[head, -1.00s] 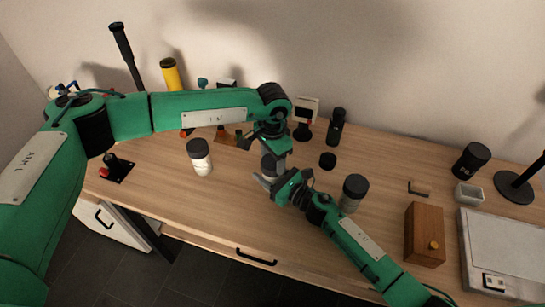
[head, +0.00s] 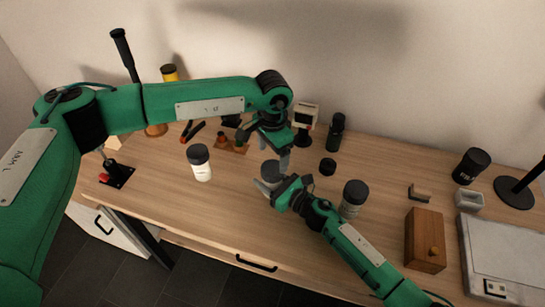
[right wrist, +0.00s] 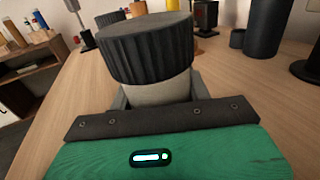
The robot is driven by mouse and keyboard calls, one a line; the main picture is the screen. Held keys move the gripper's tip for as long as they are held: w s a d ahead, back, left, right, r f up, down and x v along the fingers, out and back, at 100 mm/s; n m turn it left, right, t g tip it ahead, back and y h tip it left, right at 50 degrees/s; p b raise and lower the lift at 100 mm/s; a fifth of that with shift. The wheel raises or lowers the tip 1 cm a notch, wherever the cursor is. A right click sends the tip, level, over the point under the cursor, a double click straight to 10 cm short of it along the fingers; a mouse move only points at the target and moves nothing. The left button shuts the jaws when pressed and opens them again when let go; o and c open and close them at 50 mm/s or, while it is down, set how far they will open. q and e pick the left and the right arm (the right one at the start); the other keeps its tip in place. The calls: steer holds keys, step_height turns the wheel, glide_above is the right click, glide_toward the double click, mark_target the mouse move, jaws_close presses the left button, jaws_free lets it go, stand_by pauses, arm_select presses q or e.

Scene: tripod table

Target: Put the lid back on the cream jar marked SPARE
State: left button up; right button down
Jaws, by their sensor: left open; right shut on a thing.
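My right gripper (head: 279,195) is shut on a cream-coloured jar (right wrist: 146,93), which stands upright on the desk. A dark ribbed lid (right wrist: 145,50) sits on top of this jar and covers its mouth; the lid also shows in the head view (head: 270,169). I cannot tell whether it is screwed tight. My left gripper (head: 284,163) is open and empty, pointing down just behind and to the right of the lid. Two other dark-lidded jars stand at the left (head: 201,170) and right (head: 351,206). No SPARE marking is readable.
A small black round piece (head: 328,166) lies right of my left gripper, with a black cylinder (head: 336,132) behind it. A wooden box (head: 424,238) and a scale-like slab (head: 505,255) stand at the right. The desk front (head: 215,225) is clear.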

arm_select(q)
steer(key=shift+c, duration=0.5)
steer(key=n, duration=0.4)
steer(key=shift+r, duration=0.1)
steer(key=n, duration=0.6)
steer(key=shift+r+n, duration=0.15)
steer(key=shift+n, duration=0.15)
steer(key=n, duration=0.6)
steer(key=shift+r+n, duration=0.15)
steer(key=shift+n, duration=0.15)
steer(key=n, duration=0.4)
steer(key=shift+n, duration=0.4)
steer(key=n, duration=0.6)
steer(key=shift+r, duration=0.2)
steer(key=n, duration=0.5)
steer(key=shift+r, duration=0.15)
steer(key=n, duration=0.4)
steer(key=shift+n, duration=0.4)
steer(key=n, duration=0.5)
steer(key=shift+r+n, duration=0.2)
steer(key=shift+n, duration=0.1)
